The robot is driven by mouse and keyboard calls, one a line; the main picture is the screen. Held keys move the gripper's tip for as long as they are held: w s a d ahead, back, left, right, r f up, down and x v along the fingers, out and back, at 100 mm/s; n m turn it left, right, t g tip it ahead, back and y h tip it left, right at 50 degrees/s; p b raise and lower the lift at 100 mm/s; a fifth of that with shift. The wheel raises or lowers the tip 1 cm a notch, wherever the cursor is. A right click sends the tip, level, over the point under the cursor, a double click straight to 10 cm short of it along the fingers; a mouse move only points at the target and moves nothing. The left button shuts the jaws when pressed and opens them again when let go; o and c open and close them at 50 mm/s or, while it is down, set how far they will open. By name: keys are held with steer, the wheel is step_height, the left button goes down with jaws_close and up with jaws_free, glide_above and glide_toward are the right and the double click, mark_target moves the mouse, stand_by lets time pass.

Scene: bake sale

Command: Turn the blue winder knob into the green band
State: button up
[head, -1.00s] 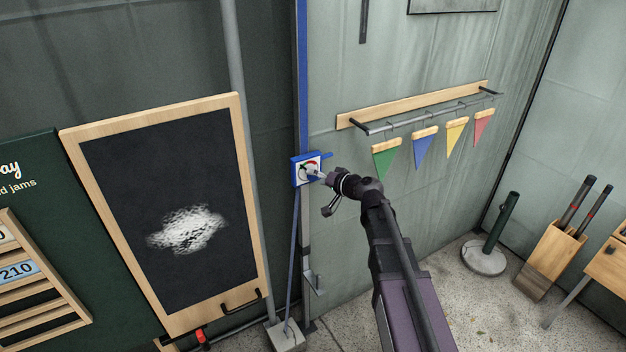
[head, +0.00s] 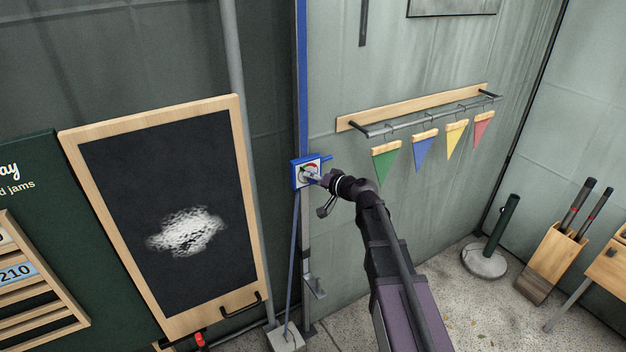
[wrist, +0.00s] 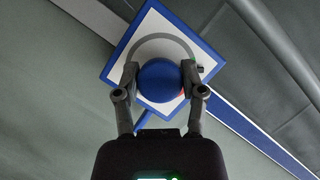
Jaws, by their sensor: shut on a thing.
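The blue winder knob (wrist: 159,81) is round and sits in the middle of a white, blue-edged dial plate (wrist: 124,71). The plate also shows on the blue post in the head view (head: 295,174). My gripper (wrist: 160,77) is shut on the knob, one finger on each side of it. On the dial face, the head view shows a red arc and a little green; a grey arc shows above the knob in the wrist view. The pointer and most of the green band are hidden by the knob and my fingers.
A framed chalkboard (head: 165,210) with a white smudge stands left of the post. A wooden rail (head: 420,106) with green, blue, yellow and red pennants hangs to the right. A dark green post on a round base (head: 484,262) stands on the floor at right.

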steer(key=shift+f+m+y+b, duration=0.15)
steer(key=shift+m+y+b, duration=0.25)
steer(key=shift+m+b, duration=0.2)
steer(key=shift+m, duration=0.3)
steer(key=o, duration=1.1)
steer(key=shift+a, duration=0.1)
steer(key=shift+o, duration=0.2)
